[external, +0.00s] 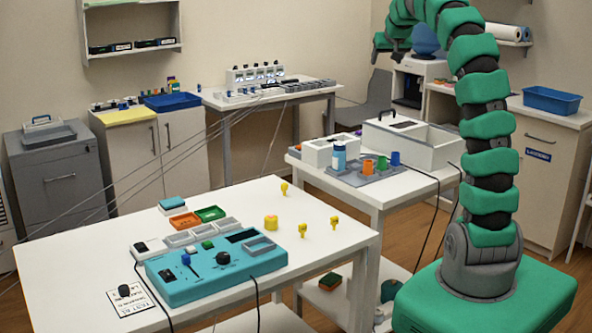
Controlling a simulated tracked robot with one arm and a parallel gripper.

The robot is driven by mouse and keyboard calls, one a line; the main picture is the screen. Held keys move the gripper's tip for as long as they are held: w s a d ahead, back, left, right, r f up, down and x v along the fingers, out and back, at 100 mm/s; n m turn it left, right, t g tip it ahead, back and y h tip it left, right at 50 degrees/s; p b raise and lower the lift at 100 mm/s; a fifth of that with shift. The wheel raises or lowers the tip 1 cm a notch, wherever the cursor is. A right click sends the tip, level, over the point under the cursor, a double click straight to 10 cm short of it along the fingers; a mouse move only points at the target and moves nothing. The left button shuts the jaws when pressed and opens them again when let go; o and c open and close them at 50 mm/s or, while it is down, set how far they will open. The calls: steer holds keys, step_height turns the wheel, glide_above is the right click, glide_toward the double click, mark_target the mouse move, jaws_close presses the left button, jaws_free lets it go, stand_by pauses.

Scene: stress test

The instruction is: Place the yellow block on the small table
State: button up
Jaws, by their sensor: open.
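A smaller white table (394,197) stands behind and to the right, with things on top. My arm rises from the green base at the right and bends left at the top. My gripper (381,46) is small at the arm's end, high above the tables and far from the block. It is open; its fingers are hard to make out.
On the smaller table are a white open box (410,146), a grey tray (378,177) with coloured cylinders, and a blue bottle (339,158). Cables hang from the tables.

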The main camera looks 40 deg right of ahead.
steer(key=s+a+r+n+t+y, duration=0.1)
steer(key=s+a+r+n+t, duration=0.15)
steer(key=a+r, duration=0.6)
steer(key=s+a+r+n+t+y, duration=0.1)
steer(key=s+a+r+t, duration=0.15)
steer(key=a+r, duration=0.65)
steer(key=s+a+r+n+t+y, duration=0.2)
steer(key=s+a+r, duration=0.7)
steer(key=a, duration=0.4)
steer(key=shift+s+t+y, duration=0.3)
steer(key=shift+s+t, duration=0.1)
steer(key=shift+s, duration=0.45)
